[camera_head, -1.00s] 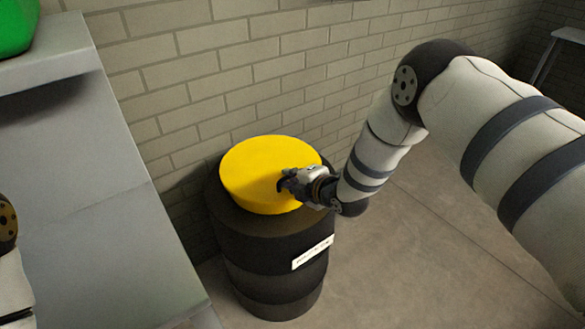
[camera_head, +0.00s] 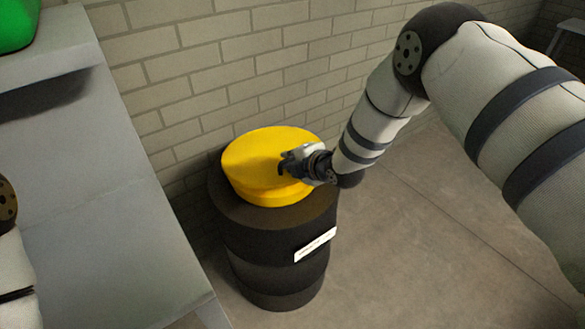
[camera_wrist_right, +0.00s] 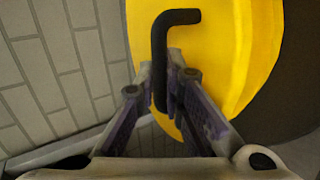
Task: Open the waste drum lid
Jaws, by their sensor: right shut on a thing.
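The waste drum (camera_head: 270,240) is a dark cylinder with a white label, standing on the floor by the brick wall. Its yellow lid (camera_head: 245,160) sits on top. A seam shows between the lid and a yellow band (camera_head: 262,193) beneath it, and the lid looks slightly tilted. My right gripper (camera_head: 288,164) is at the lid's right side. In the right wrist view my right gripper (camera_wrist_right: 168,75) is shut on the black bent handle (camera_wrist_right: 160,50) of the yellow lid (camera_wrist_right: 215,50). My left gripper is out of view; only part of that arm shows at the left edge.
A grey bench (camera_head: 110,210) stands left of the drum, with a green object (camera_head: 16,25) on its raised shelf. The brick wall (camera_head: 220,50) is close behind the drum. The floor (camera_head: 420,240) at the right is open.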

